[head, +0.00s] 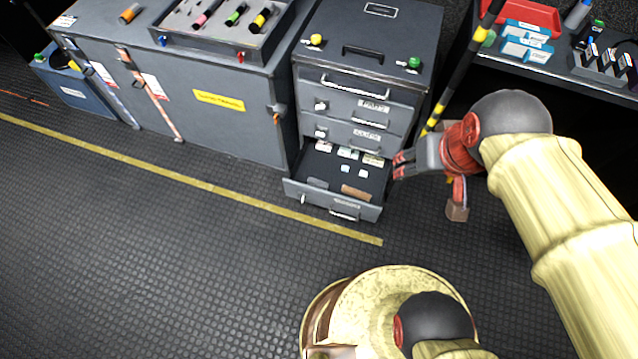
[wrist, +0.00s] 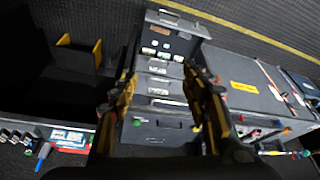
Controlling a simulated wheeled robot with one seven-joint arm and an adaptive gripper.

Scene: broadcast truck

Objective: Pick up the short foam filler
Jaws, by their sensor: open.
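The bottom drawer (head: 290,190) of the grey cabinet is pulled out, and small pieces lie in it. A dark grey block (head: 317,183) lies near its front left, perhaps the short foam filler; I cannot tell for sure. A brown strip (head: 356,193) lies to its right. Small pale pieces (head: 345,169) lie in the middle, and labelled pieces (head: 348,153) along the back. My gripper (head: 402,165) is just right of the drawer, open and empty. In the wrist view its two fingers (wrist: 160,72) stand apart, with the open drawer (wrist: 168,22) beyond them.
The grey cabinet (head: 368,62) has closed drawers above the open one. A large grey case (head: 205,105) stands to its left. A striped pole (head: 460,75) and a shelf with a red tray (head: 525,14) and blue boxes (head: 527,42) are at the right. The floor in front is clear.

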